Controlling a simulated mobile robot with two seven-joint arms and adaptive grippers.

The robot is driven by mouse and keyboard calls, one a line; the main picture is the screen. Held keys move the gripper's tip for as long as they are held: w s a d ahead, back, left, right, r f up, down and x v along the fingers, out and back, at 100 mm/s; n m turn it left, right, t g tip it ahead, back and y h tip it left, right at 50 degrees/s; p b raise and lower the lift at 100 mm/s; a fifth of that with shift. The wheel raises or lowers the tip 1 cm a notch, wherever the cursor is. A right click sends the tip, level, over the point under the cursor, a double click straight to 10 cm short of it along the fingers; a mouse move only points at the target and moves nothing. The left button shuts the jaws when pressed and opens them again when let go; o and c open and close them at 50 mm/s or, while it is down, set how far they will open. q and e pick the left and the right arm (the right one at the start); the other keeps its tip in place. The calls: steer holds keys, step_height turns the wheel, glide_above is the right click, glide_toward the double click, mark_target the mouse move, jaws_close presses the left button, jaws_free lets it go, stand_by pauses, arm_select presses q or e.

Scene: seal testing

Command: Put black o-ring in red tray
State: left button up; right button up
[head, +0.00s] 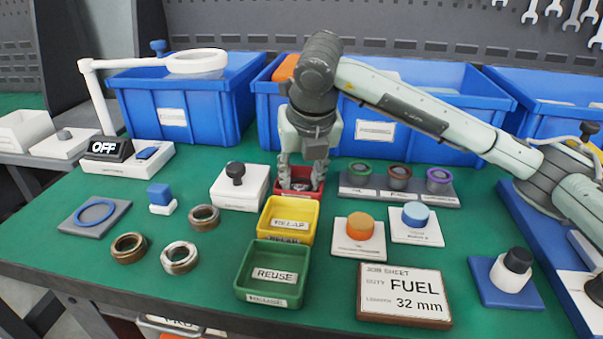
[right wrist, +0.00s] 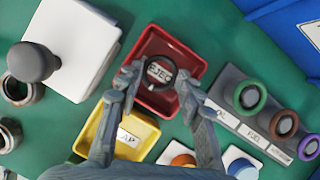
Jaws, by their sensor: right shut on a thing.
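My right gripper (head: 304,176) (right wrist: 160,80) is shut on the black o-ring (right wrist: 174,70), which sits between its fingertips in the right wrist view. The fingertips are at the red tray (head: 284,193), and the ring shows over the tray's label. The red tray also shows in the right wrist view (right wrist: 186,52), with its floor and reject-type label partly covered by the ring and fingers. I cannot tell whether the ring touches the tray floor. My left gripper is not in view.
The yellow tray (head: 290,203) and green tray (head: 268,295) stand in front of the red one. A white block with a black knob (head: 240,187) is close on the left. A grey rack with green, brown and purple rings (head: 400,190) is on the right. Blue bins (head: 175,115) stand behind.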

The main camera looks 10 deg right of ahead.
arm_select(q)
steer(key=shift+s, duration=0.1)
arm_select(e)
steer(key=shift+f, duration=0.1)
steer(key=o, duration=0.7)
steer(key=shift+o, duration=0.9)
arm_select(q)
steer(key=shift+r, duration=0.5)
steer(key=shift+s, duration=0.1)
arm_select(e)
steer(key=shift+r, duration=0.35)
steer(key=v, duration=1.1)
steer(key=shift+s+r, duration=0.15)
steer(key=shift+r, duration=0.15)
